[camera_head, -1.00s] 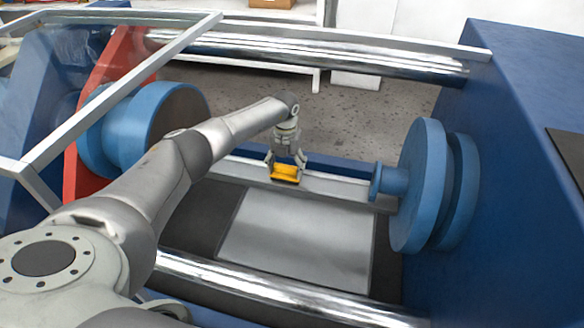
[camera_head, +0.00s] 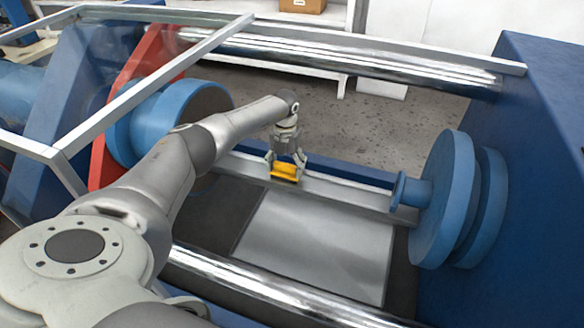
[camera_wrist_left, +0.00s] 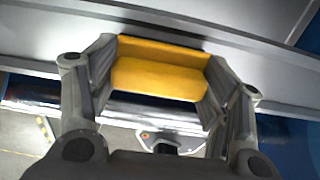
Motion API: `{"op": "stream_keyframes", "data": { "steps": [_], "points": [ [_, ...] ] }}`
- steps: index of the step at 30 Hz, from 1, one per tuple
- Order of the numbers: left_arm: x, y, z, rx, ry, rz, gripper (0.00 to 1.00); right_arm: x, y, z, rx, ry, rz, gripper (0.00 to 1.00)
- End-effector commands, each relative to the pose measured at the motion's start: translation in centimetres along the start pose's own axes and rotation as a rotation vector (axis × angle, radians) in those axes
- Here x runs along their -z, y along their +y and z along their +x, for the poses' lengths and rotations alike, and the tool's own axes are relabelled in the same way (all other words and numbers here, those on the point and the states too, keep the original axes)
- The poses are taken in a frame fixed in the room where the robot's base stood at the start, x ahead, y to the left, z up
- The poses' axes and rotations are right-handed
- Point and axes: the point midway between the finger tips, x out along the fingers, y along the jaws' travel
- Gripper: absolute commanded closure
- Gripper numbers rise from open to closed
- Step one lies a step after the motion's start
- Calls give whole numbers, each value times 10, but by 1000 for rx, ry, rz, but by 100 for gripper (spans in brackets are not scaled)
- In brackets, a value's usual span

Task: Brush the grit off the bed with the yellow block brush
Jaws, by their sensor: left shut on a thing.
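The yellow block brush (camera_head: 284,172) is held between the fingers of my left gripper (camera_head: 286,163), at the far edge of the bed. The bed's bare grey metal plate (camera_head: 318,245) lies between the rails, nearer than the brush. In the left wrist view the brush (camera_wrist_left: 160,78) sits across the fingers, with a finger at each end. Whether its underside touches the surface is hidden. I cannot make out any grit on the plate. My right gripper is not in view.
A blue round flange (camera_head: 445,195) with a short stub stands right of the bed. Another blue cylinder (camera_head: 165,120) and a red plate (camera_head: 122,100) stand left. Shiny bars run along the far (camera_head: 330,60) and near (camera_head: 260,280) sides.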

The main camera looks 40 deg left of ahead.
Motion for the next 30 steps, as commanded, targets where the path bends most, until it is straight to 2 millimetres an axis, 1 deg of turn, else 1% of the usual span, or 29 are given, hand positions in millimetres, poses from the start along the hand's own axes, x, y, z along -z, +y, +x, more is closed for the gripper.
{"op": "stream_keyframes", "data": {
  "steps": [10,18,30],
  "points": [
    [0,26,1,-1,0,-2,48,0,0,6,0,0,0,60],
    [0,43,1,-1,0,-2,48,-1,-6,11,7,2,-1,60],
    [0,46,0,0,0,-1,48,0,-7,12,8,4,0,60]
  ]
}}
